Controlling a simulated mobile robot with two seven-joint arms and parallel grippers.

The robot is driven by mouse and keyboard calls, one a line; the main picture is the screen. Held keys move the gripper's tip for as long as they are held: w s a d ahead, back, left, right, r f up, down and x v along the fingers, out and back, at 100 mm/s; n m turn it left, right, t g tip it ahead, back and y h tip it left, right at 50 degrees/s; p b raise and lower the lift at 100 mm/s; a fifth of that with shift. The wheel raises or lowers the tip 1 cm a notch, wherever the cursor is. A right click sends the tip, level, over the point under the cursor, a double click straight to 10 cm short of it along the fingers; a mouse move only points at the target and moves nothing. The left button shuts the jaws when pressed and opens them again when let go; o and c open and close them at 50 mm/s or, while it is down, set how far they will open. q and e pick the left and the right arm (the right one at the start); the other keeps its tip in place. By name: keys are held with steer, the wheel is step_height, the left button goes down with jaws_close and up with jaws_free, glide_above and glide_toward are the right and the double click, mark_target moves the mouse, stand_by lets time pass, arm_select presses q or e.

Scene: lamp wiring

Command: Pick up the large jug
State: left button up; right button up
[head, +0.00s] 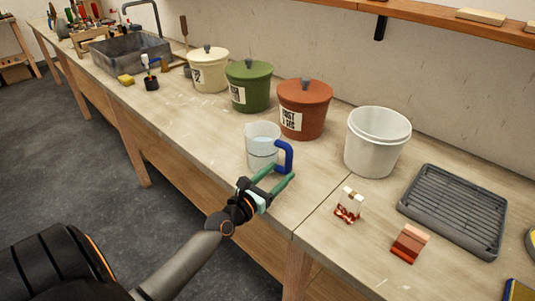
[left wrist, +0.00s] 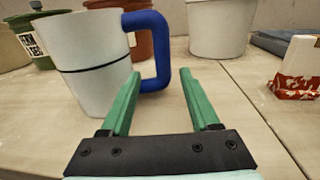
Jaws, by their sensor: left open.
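The large jug (head: 262,146) is white and translucent with a dark band and a blue handle (head: 285,156). It stands upright on the workbench, handle towards the right. My left gripper (head: 279,178) is open, its green fingers just in front of the handle. In the left wrist view the jug (left wrist: 88,65) is at the left, and the handle (left wrist: 158,50) lies ahead of the open fingers (left wrist: 160,98). The left finger overlaps the handle's lower part in that picture; I cannot tell whether they touch. My right gripper is not in view.
Behind the jug stand a red-brown lidded pot (head: 305,110), a green one (head: 249,87) and a cream one (head: 208,70). Bench front is clear left of the jug.

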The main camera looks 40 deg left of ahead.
mark_target(286, 166)
arm_select(q)
steer(key=w, duration=0.4)
steer(key=shift+w+d+r, duration=0.2)
jaws_close()
stand_by(0.3)
stand_by(0.9)
steer(key=shift+r, duration=0.15)
